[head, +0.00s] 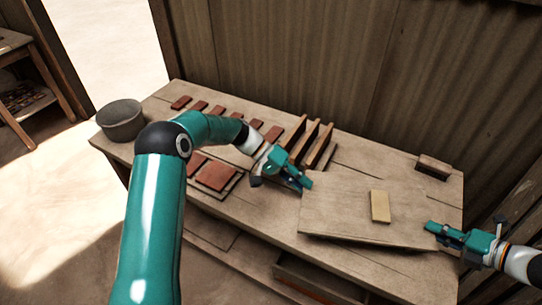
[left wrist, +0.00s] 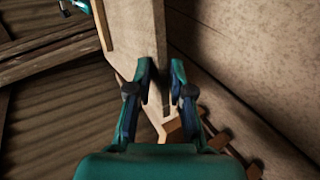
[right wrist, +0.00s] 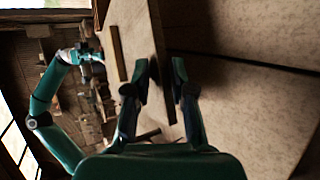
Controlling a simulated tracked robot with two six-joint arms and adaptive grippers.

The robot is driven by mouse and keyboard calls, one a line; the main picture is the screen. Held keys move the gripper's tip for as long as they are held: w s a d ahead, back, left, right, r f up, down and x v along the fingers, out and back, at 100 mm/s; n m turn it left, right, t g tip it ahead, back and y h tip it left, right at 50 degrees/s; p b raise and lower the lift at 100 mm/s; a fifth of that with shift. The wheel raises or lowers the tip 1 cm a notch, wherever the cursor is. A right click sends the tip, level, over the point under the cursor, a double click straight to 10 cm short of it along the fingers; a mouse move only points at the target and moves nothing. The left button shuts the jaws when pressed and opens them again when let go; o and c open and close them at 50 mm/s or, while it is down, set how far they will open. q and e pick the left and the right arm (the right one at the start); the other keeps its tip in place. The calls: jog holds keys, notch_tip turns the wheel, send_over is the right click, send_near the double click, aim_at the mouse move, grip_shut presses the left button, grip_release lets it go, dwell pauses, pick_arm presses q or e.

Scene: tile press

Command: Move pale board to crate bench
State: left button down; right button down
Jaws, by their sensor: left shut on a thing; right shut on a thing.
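The pale board (head: 340,205) is a wide flat wooden panel at the right part of the bench in the head view, with a small yellowish block (head: 380,206) on its face. My left gripper (head: 306,184) is shut on the board's left edge; the left wrist view shows the board (left wrist: 135,40) between its fingers. My right gripper (head: 430,227) is shut on the board's right edge; the right wrist view shows the board (right wrist: 135,40) between its fingers. The board seems to be held over the bench; its exact clearance is hard to tell.
The workbench (head: 160,110) holds rows of reddish tiles (head: 217,176), upright wooden slats (head: 308,140) and a small wooden block (head: 433,166). A grey bucket (head: 121,120) stands at its left end. A corrugated wall (head: 330,60) closes the back. Another wooden stand (head: 30,95) is at the far left.

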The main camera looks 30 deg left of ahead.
aim_at(299, 202)
pick_arm(q)
jog(key=shift+d, duration=0.25)
pick_arm(e)
jog(key=shift+a+f, duration=0.1)
jog(key=shift+a, duration=0.2)
